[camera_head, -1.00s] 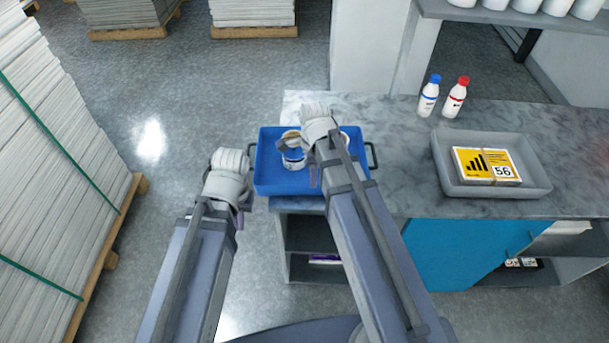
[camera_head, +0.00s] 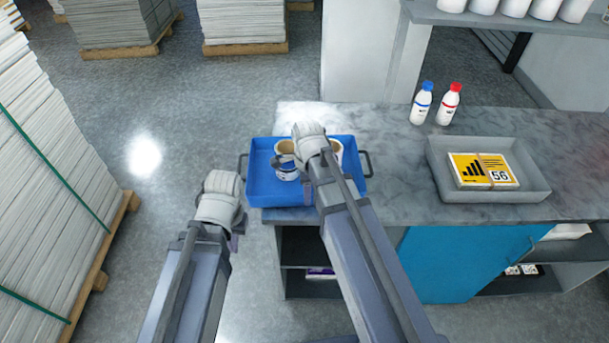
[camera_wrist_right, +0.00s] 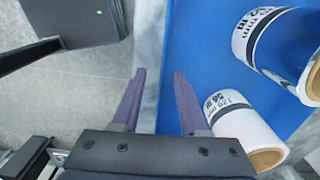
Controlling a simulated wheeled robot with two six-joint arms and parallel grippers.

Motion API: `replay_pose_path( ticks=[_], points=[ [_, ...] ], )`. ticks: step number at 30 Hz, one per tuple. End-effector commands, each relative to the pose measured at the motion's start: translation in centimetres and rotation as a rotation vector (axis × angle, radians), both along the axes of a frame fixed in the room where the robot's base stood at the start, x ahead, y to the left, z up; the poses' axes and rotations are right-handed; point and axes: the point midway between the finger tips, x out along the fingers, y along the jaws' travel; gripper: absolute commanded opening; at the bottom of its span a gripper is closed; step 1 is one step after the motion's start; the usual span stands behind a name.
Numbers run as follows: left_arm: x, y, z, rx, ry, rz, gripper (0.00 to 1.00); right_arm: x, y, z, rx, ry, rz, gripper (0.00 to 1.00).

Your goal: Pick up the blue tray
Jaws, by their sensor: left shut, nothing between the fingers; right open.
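The blue tray (camera_head: 262,190) sits at the left end of the marble counter, its left part sticking out past the edge. It has a dark handle on its left (camera_head: 243,168) and right (camera_head: 367,164) sides. White rolls with brown cores lie inside, partly hidden by my right arm; two rolls (camera_wrist_right: 240,128) show in the right wrist view. My right gripper (camera_wrist_right: 159,74) is open with nothing between its fingers, beside the blue tray surface (camera_wrist_right: 190,50); its fingertips are mostly hidden in the head view. My left gripper (camera_head: 232,235) is shut and empty, left of and in front of the tray.
A grey tray (camera_head: 490,195) with a yellow-labelled stack stands to the right on the counter. A blue-capped bottle (camera_head: 422,104) and a red-capped bottle (camera_head: 449,104) stand behind it. Open floor lies left of the counter, with a tall stack (camera_head: 50,190) at far left.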

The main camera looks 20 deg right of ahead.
Motion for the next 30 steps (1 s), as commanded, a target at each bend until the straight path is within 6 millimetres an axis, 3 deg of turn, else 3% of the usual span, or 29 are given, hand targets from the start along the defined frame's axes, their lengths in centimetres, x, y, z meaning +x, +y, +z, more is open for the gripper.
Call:
replay_pose_path(
  ticks=[1, 7, 17, 30],
  points=[
    [0.0, 0.0, -1.2, 0.0, 0.0, 0.0, 0.0, 0.2, 0.0, -1.2, 0.0, 0.0, 0.0, 0.43],
    [0.0, 0.0, -3.7, 0.0, 0.0, 0.001, 0.0, 0.3, 0.1, -3.7, 0.0, 0.0, 0.0, 0.43],
    [0.0, 0.0, -4.0, 0.0, 0.0, 0.001, 0.0, 0.3, 0.1, -4.0, 0.0, 0.0, 0.0, 0.43],
    [0.0, 0.0, -4.0, 0.0, 0.0, 0.0, 0.0, 0.3, 0.1, -4.0, 0.0, 0.0, 0.0, 0.0]
  ],
)
